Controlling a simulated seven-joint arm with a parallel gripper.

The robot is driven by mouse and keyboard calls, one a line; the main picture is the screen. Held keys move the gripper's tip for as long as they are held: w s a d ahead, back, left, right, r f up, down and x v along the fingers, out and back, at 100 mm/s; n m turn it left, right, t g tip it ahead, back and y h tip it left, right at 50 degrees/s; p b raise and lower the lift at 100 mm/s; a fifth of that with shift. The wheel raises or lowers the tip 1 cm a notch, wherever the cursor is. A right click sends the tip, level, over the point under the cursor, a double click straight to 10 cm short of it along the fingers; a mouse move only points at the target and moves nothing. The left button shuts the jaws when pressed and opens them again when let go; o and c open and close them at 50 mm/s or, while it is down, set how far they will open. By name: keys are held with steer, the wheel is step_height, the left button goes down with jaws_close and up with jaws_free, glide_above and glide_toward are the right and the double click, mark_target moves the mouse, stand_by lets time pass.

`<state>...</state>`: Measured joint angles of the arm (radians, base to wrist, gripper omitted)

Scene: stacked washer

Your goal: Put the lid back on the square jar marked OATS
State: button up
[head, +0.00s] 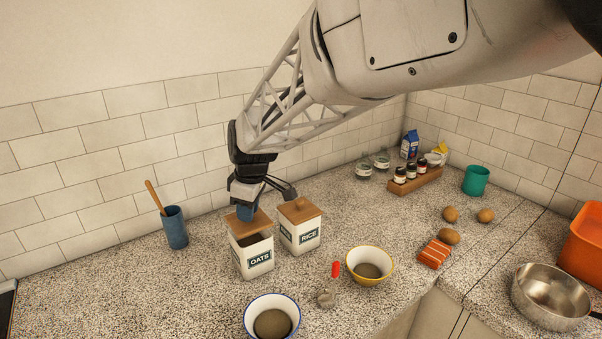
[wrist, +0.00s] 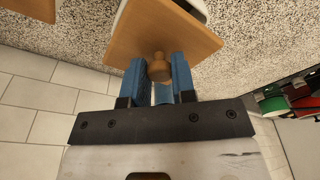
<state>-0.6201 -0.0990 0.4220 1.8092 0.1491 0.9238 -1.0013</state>
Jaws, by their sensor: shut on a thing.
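The square white jar marked OATS (head: 260,260) stands upright on the counter. Its square wooden lid (head: 236,226) is over its top, a little off to the left, with part of the dark opening showing below it. I cannot tell if lid and jar touch. My gripper (head: 247,203) is above the jar, its blue fingers shut on the lid's round knob. In the wrist view, my gripper (wrist: 160,72) has the knob (wrist: 158,68) between its fingers, and the lid (wrist: 165,32) hides most of the white jar (wrist: 190,8).
The lidded RICE jar (head: 306,238) stands close on the right. A blue cup with a wooden spoon (head: 175,228) is to the left. A blue-rimmed bowl (head: 271,318), a red-handled scoop (head: 327,297) and a yellow-rimmed bowl (head: 369,266) lie in front.

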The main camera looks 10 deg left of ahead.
steer(key=shift+f, duration=1.25)
steer(key=shift+f, duration=0.25)
stand_by(1.3)
stand_by(0.4)
steer(key=o, duration=1)
steer(key=shift+o, duration=0.4)
steer(key=o, duration=0.4)
steer(key=shift+r, duration=0.15)
steer(key=shift+r, duration=3.35)
